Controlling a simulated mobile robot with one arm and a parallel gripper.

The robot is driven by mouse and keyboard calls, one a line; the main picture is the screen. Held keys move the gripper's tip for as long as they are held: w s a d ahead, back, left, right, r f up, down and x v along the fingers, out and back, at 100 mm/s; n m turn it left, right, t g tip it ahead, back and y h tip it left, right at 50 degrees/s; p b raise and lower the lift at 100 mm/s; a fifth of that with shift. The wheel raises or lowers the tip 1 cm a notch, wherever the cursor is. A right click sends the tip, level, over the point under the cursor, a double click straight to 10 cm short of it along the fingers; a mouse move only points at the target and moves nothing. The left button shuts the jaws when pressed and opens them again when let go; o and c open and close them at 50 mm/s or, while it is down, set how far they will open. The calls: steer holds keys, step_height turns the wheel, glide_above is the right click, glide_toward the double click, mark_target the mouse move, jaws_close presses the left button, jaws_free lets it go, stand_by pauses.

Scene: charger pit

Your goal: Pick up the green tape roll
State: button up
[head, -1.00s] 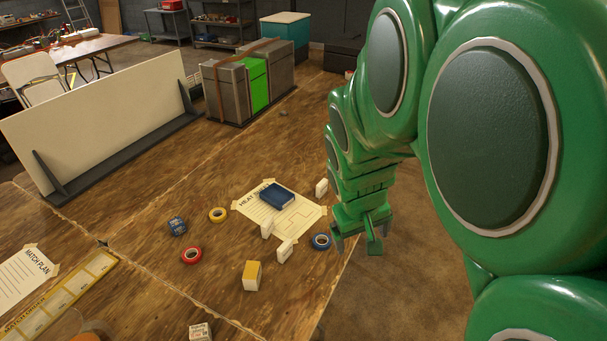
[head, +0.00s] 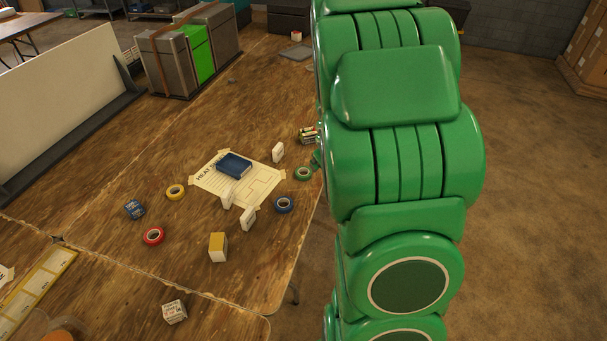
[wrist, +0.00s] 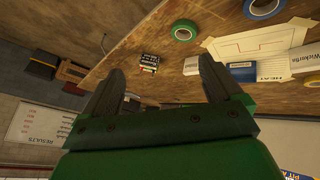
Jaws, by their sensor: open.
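The green tape roll (head: 303,173) lies flat near the table's right edge in the head view, just left of my arm. In the wrist view the green tape roll (wrist: 184,33) is at the top, beyond the fingertips and apart from them. My gripper (wrist: 163,75) is open, with nothing between its two dark fingers. In the head view my arm hides nearly all of the gripper.
A blue tape roll (head: 283,205) lies just below the green one. A white block (head: 278,152) and a small battery-like pack (head: 309,135) stand close by. Yellow (head: 175,192) and red (head: 153,236) tape rolls lie farther left. The table edge is near.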

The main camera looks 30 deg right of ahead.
steer(key=w+d+f+t+y, duration=0.2)
steer(key=w+f, duration=0.2)
steer(key=f, duration=0.3)
steer(key=t+y, duration=0.4)
steer(key=t, duration=0.2)
glide_toward(300, 170)
steer(key=shift+w+a+r, duration=0.1)
steer(key=shift+a+r, duration=0.15)
steer(key=shift+d+f+x, duration=0.1)
steer(key=shift+x, duration=1.3)
steer(key=shift+d+f+x, duration=0.15)
steer(key=shift+x, duration=1.25)
steer(key=c, duration=1.1)
steer(key=shift+r, duration=0.15)
step_height(300, 170, up, 10)
